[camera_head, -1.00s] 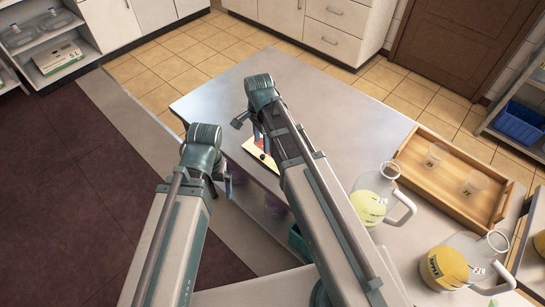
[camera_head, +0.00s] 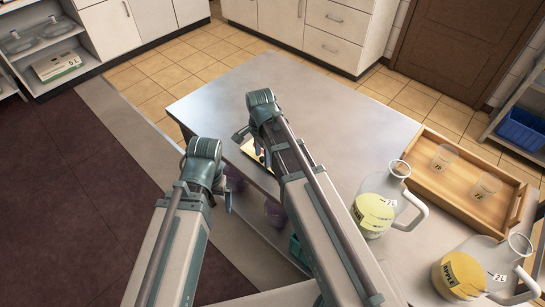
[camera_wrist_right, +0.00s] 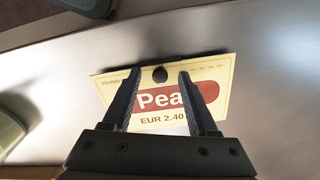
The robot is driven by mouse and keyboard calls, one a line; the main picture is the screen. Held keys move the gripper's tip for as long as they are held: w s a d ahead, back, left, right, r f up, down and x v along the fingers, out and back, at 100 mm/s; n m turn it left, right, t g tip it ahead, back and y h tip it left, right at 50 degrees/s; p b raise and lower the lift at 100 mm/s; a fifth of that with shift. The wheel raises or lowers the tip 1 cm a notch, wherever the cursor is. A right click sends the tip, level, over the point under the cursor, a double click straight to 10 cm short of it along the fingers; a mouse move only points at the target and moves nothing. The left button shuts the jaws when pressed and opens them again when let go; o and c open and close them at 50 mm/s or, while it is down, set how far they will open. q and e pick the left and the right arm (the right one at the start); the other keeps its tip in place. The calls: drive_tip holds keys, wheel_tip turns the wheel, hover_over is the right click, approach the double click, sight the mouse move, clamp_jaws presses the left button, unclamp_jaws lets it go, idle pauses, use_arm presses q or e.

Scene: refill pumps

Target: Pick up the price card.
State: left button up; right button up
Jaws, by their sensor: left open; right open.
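The price card (camera_wrist_right: 212,75) is cream with a red patch reading "Pea" and "EUR 2.40"; part of its print is hidden by my fingers. In the head view, only a small yellow part of the card (camera_head: 248,148) shows beside my right gripper (camera_head: 258,152), near the table's edge. In the wrist view, my right gripper (camera_wrist_right: 159,75) is open, its two fingers over the card, with a dark round spot between the tips. I cannot tell whether they touch it. My left gripper (camera_head: 222,200) is open and empty, left of the table's edge.
The grey table (camera_head: 330,110) is clear behind my right arm. A wooden tray (camera_head: 450,205) holds two small cups.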

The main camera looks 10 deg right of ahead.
drive_tip(key=shift+r, duration=0.1)
clamp_jaws()
use_arm(q)
drive_tip(key=shift+r, duration=0.15)
